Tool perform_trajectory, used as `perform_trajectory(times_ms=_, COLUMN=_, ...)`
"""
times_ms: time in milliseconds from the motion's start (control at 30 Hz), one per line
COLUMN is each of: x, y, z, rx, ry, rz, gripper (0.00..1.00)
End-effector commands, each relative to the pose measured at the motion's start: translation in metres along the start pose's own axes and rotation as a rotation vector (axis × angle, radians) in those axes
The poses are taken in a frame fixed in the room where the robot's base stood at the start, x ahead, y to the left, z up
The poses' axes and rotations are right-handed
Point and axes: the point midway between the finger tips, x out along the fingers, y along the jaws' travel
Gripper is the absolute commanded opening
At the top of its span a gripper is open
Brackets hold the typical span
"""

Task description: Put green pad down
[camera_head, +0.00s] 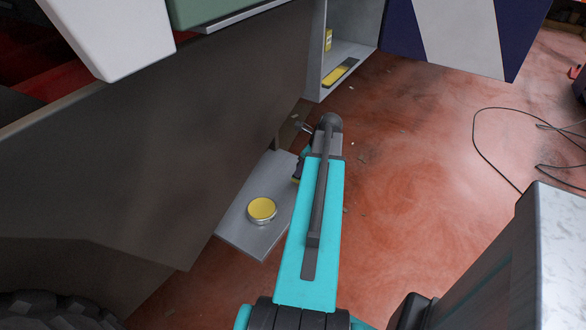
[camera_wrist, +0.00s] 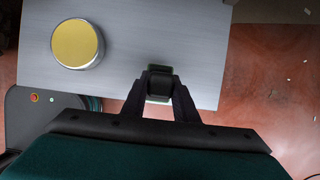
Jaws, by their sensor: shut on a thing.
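In the wrist view my gripper (camera_wrist: 160,84) is shut on a small dark block with pale green edges, the green pad (camera_wrist: 159,68). The fingers cover much of the pad. It is over the right half of a flat grey metal plate (camera_wrist: 205,50); I cannot tell whether it touches the plate. In the head view the same grey plate (camera_head: 240,236) juts out low beside the truck body, with my arm over its right side. My gripper and the pad are mostly hidden behind the arm there.
A round yellow-topped tin (camera_head: 262,209) stands on the plate, left of my gripper in the wrist view (camera_wrist: 76,43). The brown truck side panel (camera_head: 150,130) rises at left. A grey compartment (camera_head: 348,55) holds yellow items. A black cable (camera_head: 478,140) lies on the reddish floor.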

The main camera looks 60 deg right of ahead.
Motion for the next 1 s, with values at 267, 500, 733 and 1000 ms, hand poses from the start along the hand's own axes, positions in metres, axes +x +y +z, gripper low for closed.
perform_trajectory(times_ms=267, x=0.017, y=-0.016, z=0.034, rx=-0.002, ry=0.0, rz=0.001, gripper=0.09)
perform_trajectory(times_ms=500, x=0.023, y=-0.019, z=0.043, rx=0.0, ry=0.0, rz=-0.001, gripper=0.09)
perform_trajectory(times_ms=733, x=0.023, y=-0.019, z=0.043, rx=0.001, ry=0.0, rz=-0.001, gripper=0.09)
perform_trajectory(times_ms=1000, x=0.033, y=-0.019, z=0.038, rx=0.001, ry=0.001, rz=0.001, gripper=0.09)
